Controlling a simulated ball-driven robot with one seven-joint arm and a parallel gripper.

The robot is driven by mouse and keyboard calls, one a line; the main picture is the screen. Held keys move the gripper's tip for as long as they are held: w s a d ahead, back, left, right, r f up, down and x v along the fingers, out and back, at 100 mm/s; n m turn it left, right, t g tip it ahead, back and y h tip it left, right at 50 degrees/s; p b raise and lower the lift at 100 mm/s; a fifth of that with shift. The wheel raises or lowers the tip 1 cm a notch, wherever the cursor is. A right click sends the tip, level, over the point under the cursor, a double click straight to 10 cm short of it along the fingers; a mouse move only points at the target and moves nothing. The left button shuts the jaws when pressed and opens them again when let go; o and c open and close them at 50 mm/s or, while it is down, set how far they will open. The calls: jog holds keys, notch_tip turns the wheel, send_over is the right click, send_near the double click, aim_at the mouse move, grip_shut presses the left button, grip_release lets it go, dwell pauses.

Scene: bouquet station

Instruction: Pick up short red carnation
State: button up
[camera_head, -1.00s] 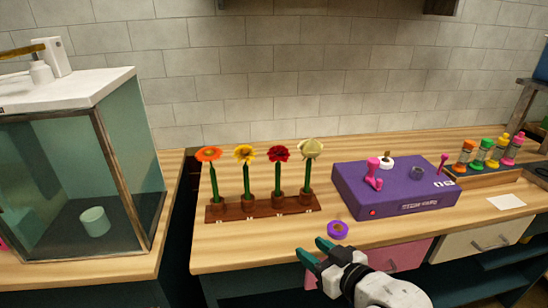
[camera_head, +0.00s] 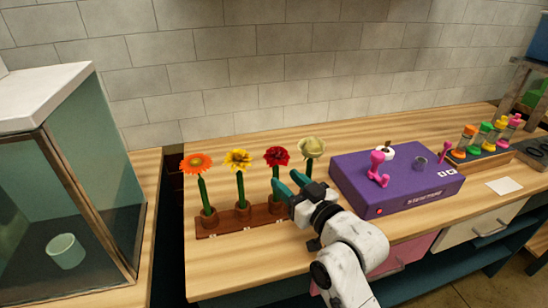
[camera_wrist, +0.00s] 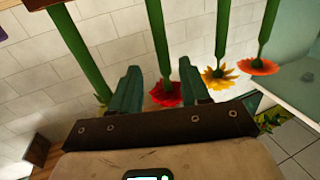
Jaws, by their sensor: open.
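The red carnation (camera_head: 276,157) stands upright on a green stem in the brown wooden rack, third from the left. My gripper (camera_head: 286,184) is open and reaches the stem area just right of and in front of the red flower. In the wrist view, the red carnation (camera_wrist: 164,94) shows between the two teal fingertips of my gripper (camera_wrist: 160,88), upside down, with its stem running up the picture. Contact with the stem cannot be told. The lower part of its stem is partly hidden by my gripper in the head view.
An orange flower (camera_head: 196,162), a yellow flower (camera_head: 238,160) and a pale flower (camera_head: 311,147) stand in the same rack (camera_head: 220,230). A purple box (camera_head: 410,186) with pink parts is to the right. A glass case (camera_head: 120,190) stands left.

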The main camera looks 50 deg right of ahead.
aim_at(278, 174)
jog(key=x, duration=0.2)
jog(key=p+x, duration=0.1)
jog(key=x, duration=0.2)
jog(key=shift+w+a+r, duration=0.15)
jog(key=shift+w+a, duration=0.05)
jog(key=shift+w, duration=0.15)
jog(key=shift+w+d, duration=0.15)
jog(key=shift+w, duration=0.4)
jog(key=shift+c, duration=0.3)
grip_shut()
